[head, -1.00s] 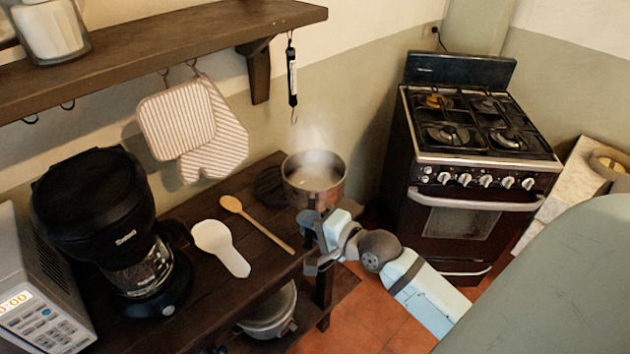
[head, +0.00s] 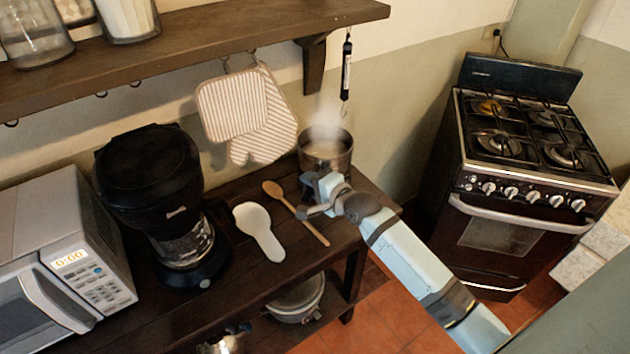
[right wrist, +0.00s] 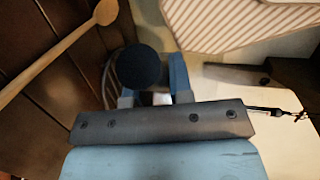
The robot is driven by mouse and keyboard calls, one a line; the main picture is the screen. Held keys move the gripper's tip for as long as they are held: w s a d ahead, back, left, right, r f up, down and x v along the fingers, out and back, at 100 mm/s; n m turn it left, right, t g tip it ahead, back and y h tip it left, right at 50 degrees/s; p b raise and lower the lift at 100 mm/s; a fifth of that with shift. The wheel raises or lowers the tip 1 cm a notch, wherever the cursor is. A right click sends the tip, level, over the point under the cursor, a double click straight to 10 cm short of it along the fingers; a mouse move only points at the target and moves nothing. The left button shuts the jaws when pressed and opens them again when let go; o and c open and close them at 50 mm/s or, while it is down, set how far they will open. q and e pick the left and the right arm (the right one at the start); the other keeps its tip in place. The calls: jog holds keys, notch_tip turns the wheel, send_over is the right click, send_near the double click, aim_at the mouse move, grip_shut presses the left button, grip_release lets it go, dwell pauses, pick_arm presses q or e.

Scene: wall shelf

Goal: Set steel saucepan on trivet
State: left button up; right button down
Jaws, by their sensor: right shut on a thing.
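The steel saucepan (head: 325,159), with steam rising from it, is upright at the right end of the dark wooden counter, below the mitts. My right gripper (head: 318,184) is shut on the saucepan at its near side. The trivet is hidden now; the pan covers the spot where a dark round mat showed earlier. I cannot tell whether the pan touches it. In the right wrist view, a dark round shape (right wrist: 138,66) shows by the fingers of my right gripper (right wrist: 155,90); I cannot tell what it is. My left gripper is out of view.
A wooden spoon (head: 295,212) and a white spoon rest (head: 259,231) lie left of the gripper. A coffee maker (head: 150,190) and microwave (head: 80,275) stand further left. Striped mitts (head: 250,110) hang behind. A stove (head: 530,165) stands right, across a floor gap.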

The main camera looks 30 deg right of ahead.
jog(key=f, duration=0.4)
jog(key=shift+w+f, duration=0.2)
jog(key=shift+f, duration=0.3)
jog(key=c, duration=1)
grip_release()
jog(key=shift+s+f, duration=0.1)
jog(key=shift+f, duration=0.05)
